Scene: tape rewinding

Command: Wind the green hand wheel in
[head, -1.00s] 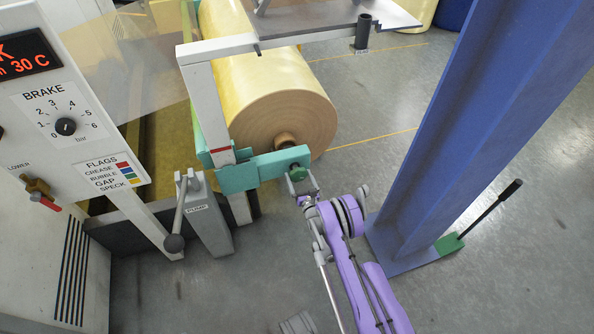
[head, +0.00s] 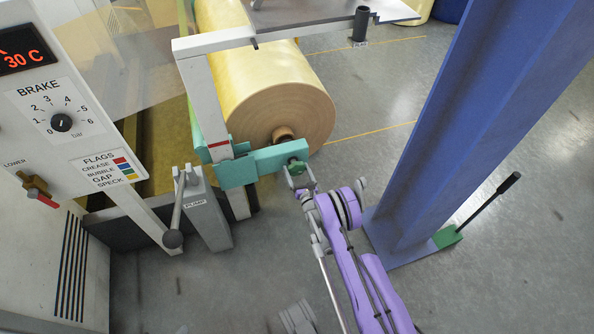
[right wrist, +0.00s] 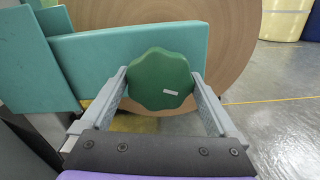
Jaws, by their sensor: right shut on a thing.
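The green hand wheel (head: 297,167) sits at the right end of a teal arm (head: 262,166) beside the roll's core. In the right wrist view the wheel (right wrist: 160,80) is a lobed green knob with a small pale mark on its face. My right gripper (head: 297,178) is shut on the wheel. Its two grey fingers (right wrist: 161,88) lie on the left and right of the wheel's rim. What is behind the wheel is hidden.
A large yellow roll (head: 270,85) stands behind the teal arm. A grey pump post with a lever (head: 203,215) stands to the left. A blue column (head: 440,130) rises close on the right of my right arm. Open floor (head: 540,240) lies beyond it.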

